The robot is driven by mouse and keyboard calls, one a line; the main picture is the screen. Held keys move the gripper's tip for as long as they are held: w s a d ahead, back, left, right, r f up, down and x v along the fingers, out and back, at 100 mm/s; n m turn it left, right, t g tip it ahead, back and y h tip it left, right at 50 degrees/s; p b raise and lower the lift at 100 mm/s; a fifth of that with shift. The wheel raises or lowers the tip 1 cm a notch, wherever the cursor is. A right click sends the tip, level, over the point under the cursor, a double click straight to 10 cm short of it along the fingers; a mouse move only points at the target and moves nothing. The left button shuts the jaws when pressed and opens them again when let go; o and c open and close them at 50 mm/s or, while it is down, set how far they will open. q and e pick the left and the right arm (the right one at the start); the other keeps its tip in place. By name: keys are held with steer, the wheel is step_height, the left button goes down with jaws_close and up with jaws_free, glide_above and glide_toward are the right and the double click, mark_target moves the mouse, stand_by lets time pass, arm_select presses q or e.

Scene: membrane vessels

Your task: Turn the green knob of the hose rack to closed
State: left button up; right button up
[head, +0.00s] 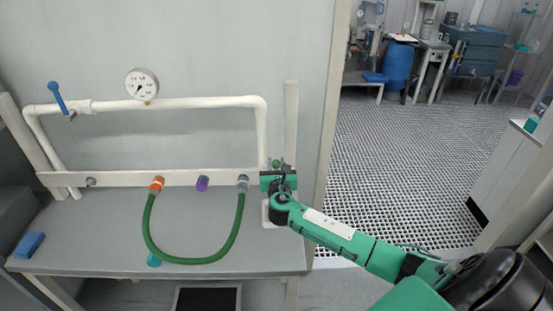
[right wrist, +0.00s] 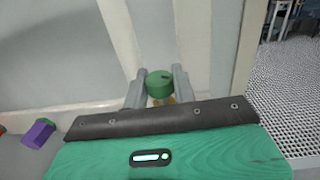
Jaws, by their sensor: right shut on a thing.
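The green knob (right wrist: 160,84) sits between the two grey fingers of my right gripper (right wrist: 160,88) in the right wrist view. The fingers are shut on it from both sides. A dark mark shows on the knob's top. In the head view the green knob (head: 276,164) shows at the right end of the white hose rack (head: 140,179), just above my right gripper (head: 279,172). The gripper hides part of the knob there. I cannot tell from the mark whether the knob stands at open or closed. My left gripper is not in view.
A green hose (head: 190,261) hangs between an orange fitting (head: 157,184) and a grey fitting (head: 242,181). A purple knob (head: 202,184) sits between them. A gauge (head: 141,84) and blue lever (head: 57,96) are above. A blue block (head: 29,245) lies on the grey bench (head: 90,235).

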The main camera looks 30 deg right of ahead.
steer(key=m+g+h, duration=0.2)
steer(key=m+h, duration=0.1)
steer(key=shift+a+g+h+p, duration=0.15)
steer(key=shift+g+h+p, duration=0.2)
steer(key=shift+g+h, duration=0.05)
steer(key=m+g+h, duration=0.2)
steer(key=g, duration=0.1)
steer(key=shift+m, duration=0.4)
steer(key=m+g+h, duration=0.2)
steer(key=g, duration=0.1)
steer(key=shift+w+g, duration=0.1)
steer(key=shift+g, duration=0.3)
steer(key=shift+m+g+h+b, duration=0.75)
steer(key=shift+m+g, duration=1.05)
steer(key=shift+g, duration=0.7)
steer(key=shift+m+g, duration=0.3)
steer(key=shift+g, duration=0.1)
steer(key=o, duration=1)
steer(key=shift+c, duration=0.2)
